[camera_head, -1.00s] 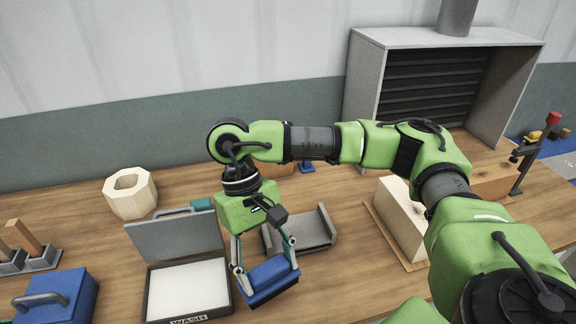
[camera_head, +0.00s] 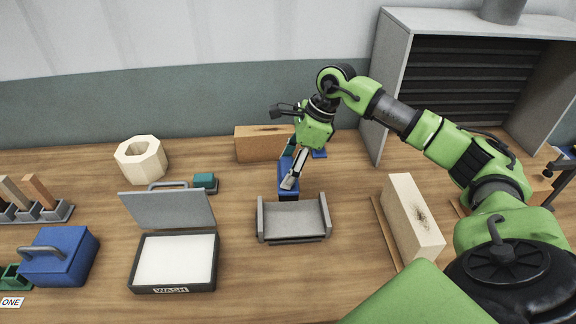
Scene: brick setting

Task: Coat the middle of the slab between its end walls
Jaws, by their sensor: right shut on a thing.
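The grey slab (camera_head: 293,222) lies on the table with a raised wall at its left end and at its right end. Its middle looks plain grey. My right gripper (camera_head: 289,178) is shut on a blue block (camera_head: 286,190) at the slab's far edge. In the picture the block's lower end meets that edge; I cannot tell whether they touch. The gripper's fingers hide part of the block. My left gripper is not in view.
The open WASH case (camera_head: 174,288) with a white pad (camera_head: 176,259) stands left of the slab. A blue box (camera_head: 60,256) with a handle sits farther left. A tan block (camera_head: 262,145) stands behind, and a pale block with a dark mark (camera_head: 413,222) stands to the right.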

